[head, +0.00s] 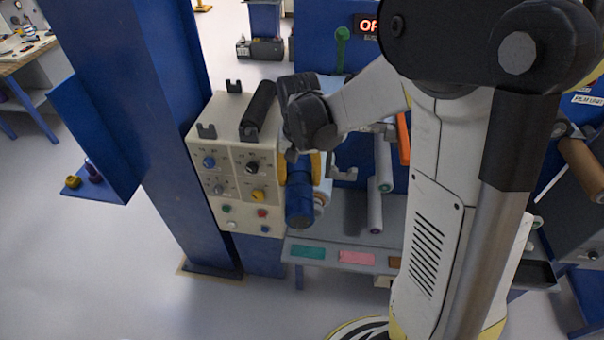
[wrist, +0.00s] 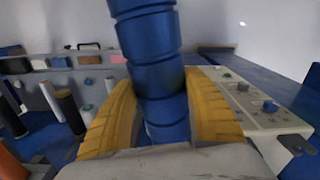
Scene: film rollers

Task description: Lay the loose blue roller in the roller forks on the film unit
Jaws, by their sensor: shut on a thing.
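My gripper (head: 299,168) is shut on the blue roller (head: 299,200), with its yellow fingers on both sides of it. In the head view the roller hangs down in front of the cream control box's right side. In the wrist view the roller (wrist: 155,65) runs up between the fingers (wrist: 160,118), and its far end leaves the picture. Two dark forks, a rear one (head: 234,87) and a front one (head: 207,131), stand empty on top of the control box. A grey fork-shaped bracket (head: 343,174) shows right of the gripper.
A black roller (head: 258,108) lies on the control box (head: 228,108), close to my wrist. Grey rollers (head: 383,165) and an orange one (head: 403,138) are at the right, above a grey shelf (head: 335,236). A blue column (head: 135,110) stands left of the box.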

